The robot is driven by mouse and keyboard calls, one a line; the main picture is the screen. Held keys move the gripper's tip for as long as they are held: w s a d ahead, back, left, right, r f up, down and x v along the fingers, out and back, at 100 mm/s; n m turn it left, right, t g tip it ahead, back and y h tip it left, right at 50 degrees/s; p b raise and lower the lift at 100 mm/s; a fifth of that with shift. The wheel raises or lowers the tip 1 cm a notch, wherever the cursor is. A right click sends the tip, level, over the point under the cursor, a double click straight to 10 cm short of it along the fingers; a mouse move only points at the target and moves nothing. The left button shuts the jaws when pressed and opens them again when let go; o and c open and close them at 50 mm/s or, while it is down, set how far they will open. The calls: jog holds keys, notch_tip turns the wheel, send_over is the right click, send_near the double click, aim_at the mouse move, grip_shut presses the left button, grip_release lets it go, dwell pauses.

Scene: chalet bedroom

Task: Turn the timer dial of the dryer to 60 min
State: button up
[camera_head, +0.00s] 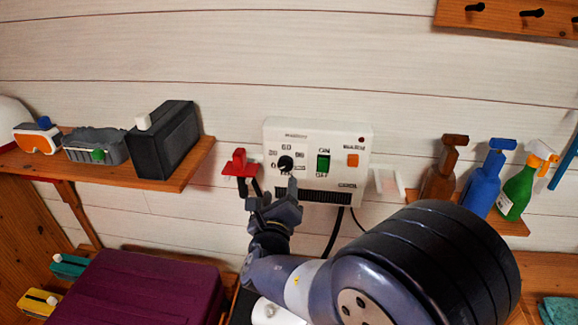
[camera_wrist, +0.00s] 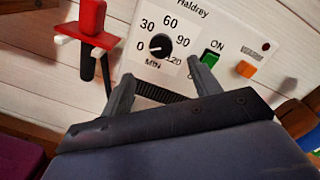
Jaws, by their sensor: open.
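The dryer (camera_head: 318,135) is a white box on the plank wall. Its black round timer dial (camera_head: 286,163) sits on the left of its front; it also shows in the wrist view (camera_wrist: 161,46). The marks 0, 30, 60, 90 and 120 MIN run around the dial. Its white pointer line seems to face the 0 at the left, with 60 above. My gripper (camera_head: 272,188) is open and empty, just below the dial. In the wrist view my gripper (camera_wrist: 160,68) has its fingers apart, below the dial on either side; contact is not visible.
A green ON/OFF switch (camera_head: 323,163) and an orange button (camera_head: 352,160) sit right of the dial. A red-handled item (camera_head: 239,162) hangs close left of the dryer. Shelves with goggles (camera_head: 37,138) and spray bottles (camera_head: 486,178) flank it. A purple case (camera_head: 140,290) lies below left.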

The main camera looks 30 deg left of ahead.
aim_at(285, 167)
jog(key=p+x, duration=0.2)
jog(key=x, duration=0.7)
jog(key=shift+w+p, duration=0.2)
jog(key=shift+p, duration=0.1)
jog(key=c, duration=1)
